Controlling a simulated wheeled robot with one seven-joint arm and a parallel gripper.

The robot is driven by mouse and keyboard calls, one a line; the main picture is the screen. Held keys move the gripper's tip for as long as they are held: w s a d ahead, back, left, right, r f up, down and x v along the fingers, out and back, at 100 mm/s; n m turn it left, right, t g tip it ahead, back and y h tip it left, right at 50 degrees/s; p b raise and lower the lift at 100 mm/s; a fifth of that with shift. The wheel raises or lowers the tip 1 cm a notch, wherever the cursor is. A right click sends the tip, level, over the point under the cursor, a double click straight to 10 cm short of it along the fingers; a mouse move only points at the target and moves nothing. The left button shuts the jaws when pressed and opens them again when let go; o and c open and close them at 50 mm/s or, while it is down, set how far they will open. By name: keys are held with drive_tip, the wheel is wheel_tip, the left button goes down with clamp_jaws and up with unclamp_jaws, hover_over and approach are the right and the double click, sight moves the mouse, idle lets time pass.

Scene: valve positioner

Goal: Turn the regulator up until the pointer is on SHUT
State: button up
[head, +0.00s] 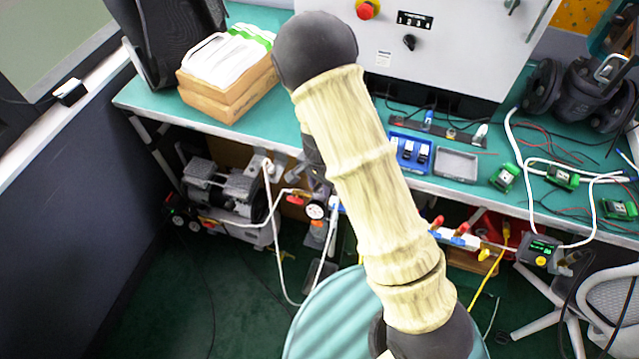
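A small white-faced round gauge (316,210) shows under the front edge of the bench, just left of my arm. Grey, red and blue fittings surround it, and white tubing runs beside it. This looks like the regulator assembly, but its knob cannot be made out clearly. No pointer or SHUT mark is readable. My pale, ribbed arm crosses the middle of the view and hides part of the area right of the gauge. My gripper does not show, so its place relative to the regulator cannot be told.
A grey compressor (218,190) stands under the bench at left. The teal bench (150,98) carries a wooden box (228,92), a blue tray (411,152) and a grey panel (460,40). A green-screened device (540,250) hangs at the front edge, right. A chair (607,300) stands lower right.

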clamp_jaws()
drive_tip(key=shift+r, duration=0.1)
drive_tip(key=shift+r+m+p, duration=0.1)
drive_tip(key=shift+m+p, duration=0.7)
drive_tip(key=shift+p, duration=0.1)
drive_tip(key=shift+f+m+p, duration=0.2)
drive_tip(key=shift+m+p, duration=0.1)
drive_tip(key=shift+m, duration=0.3)
unclamp_jaws()
drive_tip(key=shift+r, duration=0.1)
